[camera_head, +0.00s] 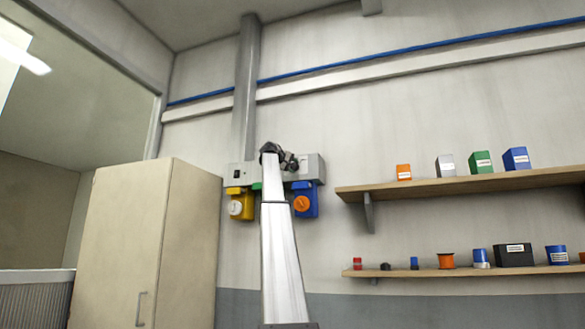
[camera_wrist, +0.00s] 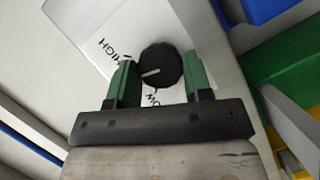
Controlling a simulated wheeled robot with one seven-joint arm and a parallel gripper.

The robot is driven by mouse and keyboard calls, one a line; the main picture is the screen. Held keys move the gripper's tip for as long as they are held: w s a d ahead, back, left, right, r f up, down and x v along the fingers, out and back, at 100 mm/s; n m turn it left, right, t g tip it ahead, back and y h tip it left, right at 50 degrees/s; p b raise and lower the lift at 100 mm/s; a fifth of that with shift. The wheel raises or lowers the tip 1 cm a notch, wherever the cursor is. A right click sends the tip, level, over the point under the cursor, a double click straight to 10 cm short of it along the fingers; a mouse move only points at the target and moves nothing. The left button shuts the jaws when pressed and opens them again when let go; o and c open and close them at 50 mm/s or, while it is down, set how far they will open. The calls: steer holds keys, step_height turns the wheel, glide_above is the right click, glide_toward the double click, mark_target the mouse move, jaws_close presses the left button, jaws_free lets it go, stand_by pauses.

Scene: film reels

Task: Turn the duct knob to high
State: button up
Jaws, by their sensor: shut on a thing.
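The duct knob (camera_wrist: 161,62) is round and black with a white pointer line, on a white label plate (camera_wrist: 92,48) in the wrist view. The word HIGH is at its upper left and LOW below it, partly hidden by my gripper. The pointer points left and slightly down, between the two words. My gripper (camera_wrist: 160,76) has its green fingers on either side of the knob and is shut on it. In the head view my gripper (camera_head: 271,150) is at the grey wall box (camera_head: 314,167); the arm hides the knob there.
A yellow unit (camera_head: 236,204) and a blue unit with an orange disc (camera_head: 302,203) hang under the box. A grey duct (camera_head: 246,90) rises above it. A beige cabinet (camera_head: 150,240) stands left; shelves (camera_head: 460,186) with small containers are right.

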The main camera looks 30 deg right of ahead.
steer(key=m+t+y, duration=0.1)
steer(key=m+y, duration=0.1)
steer(key=m, duration=0.2)
steer(key=shift+s+d, duration=0.1)
steer(key=shift+m, duration=0.3)
stand_by(0.4)
steer(key=o, duration=0.9)
steer(key=shift+r, duration=0.15)
